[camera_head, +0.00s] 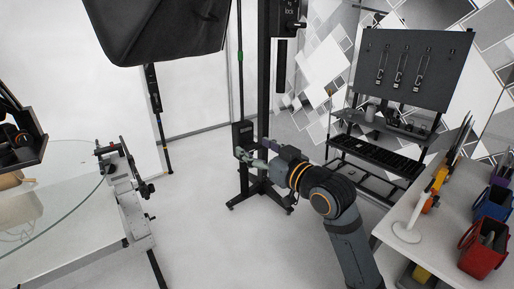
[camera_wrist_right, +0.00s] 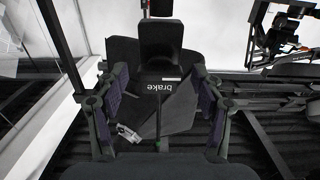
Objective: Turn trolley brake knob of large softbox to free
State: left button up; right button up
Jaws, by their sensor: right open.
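The large softbox (camera_head: 160,28) is a black hood at the top of the head view, beside its dark upright column (camera_head: 264,75). A dark brake plate (camera_head: 242,132) sits low on the stand. In the right wrist view the plate (camera_wrist_right: 125,62) carries the upside-down word "brake". A small silvery piece (camera_wrist_right: 128,133) shows below the word; I cannot clearly make out the knob or its setting. My right gripper (camera_head: 249,156) is at the plate's lower part. Its open fingers also show in the wrist view (camera_wrist_right: 158,108), one either side of the plate; contact cannot be told. My left gripper is not in view.
A glass-topped table (camera_head: 60,215) stands at left. A rack with a tool board (camera_head: 412,68) stands behind at right. A white bench (camera_head: 395,235) at right holds a red bin (camera_head: 483,252) and a blue bin (camera_head: 492,203).

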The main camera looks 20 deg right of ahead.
jog(key=c, duration=1.1)
jog(key=shift+c, duration=0.3)
jog(key=shift+n, duration=0.3)
jog(key=n, duration=0.3)
jog(key=shift+n, duration=0.3)
jog(key=n+b, duration=0.1)
jog(key=n, duration=0.3)
jog(key=shift+a+n, duration=0.1)
jog(key=shift+n, duration=0.2)
jog(key=n+b, duration=0.1)
jog(key=n, duration=0.3)
jog(key=shift+f+n, duration=0.1)
jog(key=shift+n, duration=0.2)
jog(key=shift+n+b, duration=0.5)
jog(key=shift+n, duration=1.7)
